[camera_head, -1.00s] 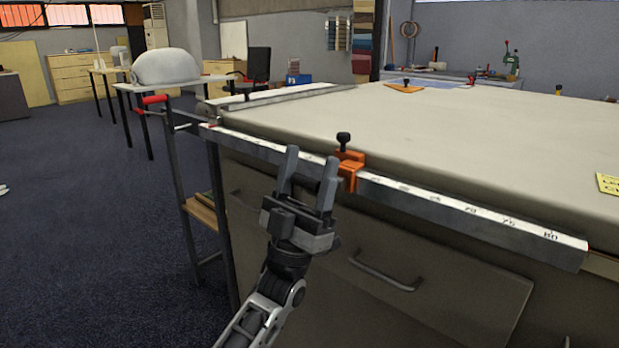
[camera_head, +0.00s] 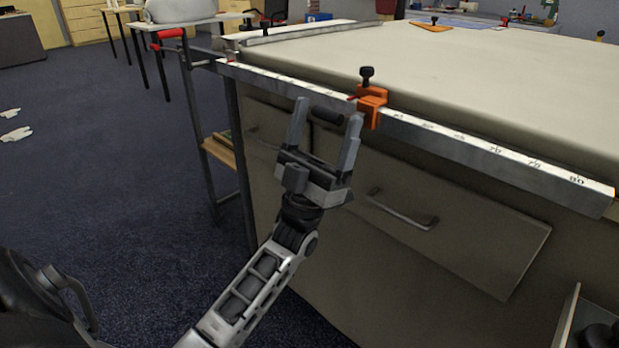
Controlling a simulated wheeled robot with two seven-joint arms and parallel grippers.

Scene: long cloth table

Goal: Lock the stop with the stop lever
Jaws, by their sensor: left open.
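The orange stop (camera_head: 371,106) sits on the long metal ruler rail (camera_head: 470,146) along the table's front edge. Its stop lever (camera_head: 367,76), a black knob on a short stem, stands upright on top of the stop. My left gripper (camera_head: 329,108) is open, with its fingers pointing up, just left of and below the stop. The right fingertip is close beside the stop; I cannot tell whether it touches. Nothing shows held between the fingers. My right gripper is not in view.
The cloth table (camera_head: 480,75) extends back and right, its top mostly clear. A drawer handle (camera_head: 402,208) juts from the front below the rail. An orange triangular piece (camera_head: 430,26) lies at the back. A red-handled frame (camera_head: 170,34) stands left. Open floor lies left.

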